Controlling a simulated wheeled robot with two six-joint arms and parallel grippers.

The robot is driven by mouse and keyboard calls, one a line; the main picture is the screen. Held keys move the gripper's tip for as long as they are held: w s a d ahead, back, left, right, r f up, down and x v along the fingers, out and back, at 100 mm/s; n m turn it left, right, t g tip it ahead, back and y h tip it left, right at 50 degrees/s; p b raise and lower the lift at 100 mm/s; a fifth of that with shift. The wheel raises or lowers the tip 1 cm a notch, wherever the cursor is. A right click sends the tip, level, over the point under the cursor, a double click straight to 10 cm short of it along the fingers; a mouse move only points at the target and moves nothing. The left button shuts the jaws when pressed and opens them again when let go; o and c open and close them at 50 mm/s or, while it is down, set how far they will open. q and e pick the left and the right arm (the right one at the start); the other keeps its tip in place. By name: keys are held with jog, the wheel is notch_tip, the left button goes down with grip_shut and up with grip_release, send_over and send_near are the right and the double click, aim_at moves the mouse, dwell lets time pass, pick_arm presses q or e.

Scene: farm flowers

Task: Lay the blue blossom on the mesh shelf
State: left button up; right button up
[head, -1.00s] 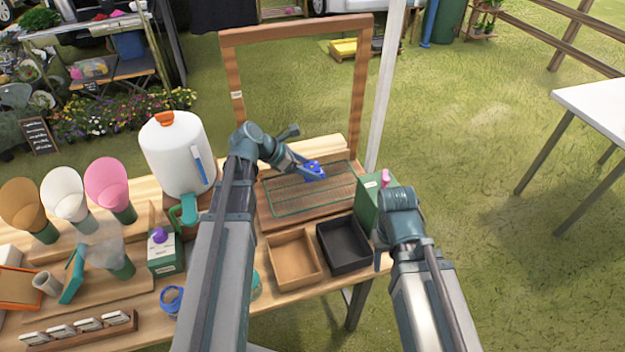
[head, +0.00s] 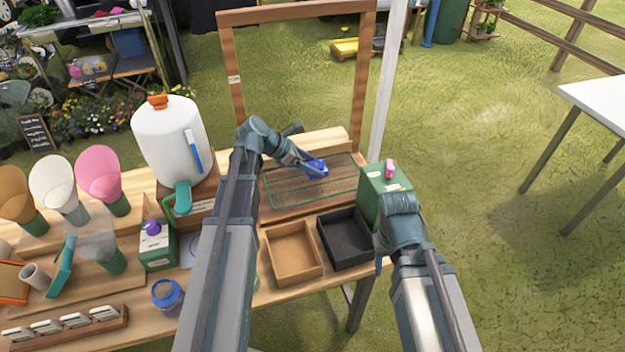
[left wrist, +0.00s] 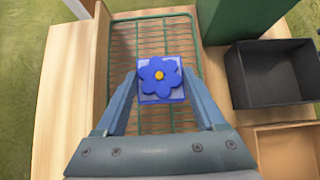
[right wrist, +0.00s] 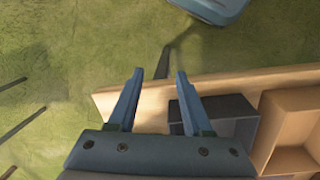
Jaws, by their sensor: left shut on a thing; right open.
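The blue blossom (head: 316,166) has a yellow centre and a paler blue square block under it. It also shows in the left wrist view (left wrist: 153,80), between the fingers. My left gripper (head: 308,165) is shut on it, over the mesh shelf (head: 290,202). The shelf is a green-rimmed wire mesh, and it also shows behind the blossom in the left wrist view (left wrist: 135,45). I cannot tell whether the block touches the mesh. My right gripper (right wrist: 153,75) is open and empty, near the table's right edge.
A wooden tray (head: 293,276) and a black tray (head: 346,262) stand in front of the shelf. A green box (head: 370,190) stands at its right. A white jug (head: 150,140) is at the left. A wooden frame (head: 236,90) rises behind the shelf.

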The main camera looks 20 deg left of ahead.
pick_arm(q)
jog(key=shift+f, duration=0.1)
notch_tip(320, 180, down, 3)
jog(key=b, duration=0.3)
jog(key=shift+f+b, duration=0.2)
jog(key=shift+b, duration=0.15)
jog(key=shift+f, duration=0.2)
jog(key=o, duration=1.5)
jog(key=shift+c, duration=0.2)
jog(key=shift+r, duration=0.15)
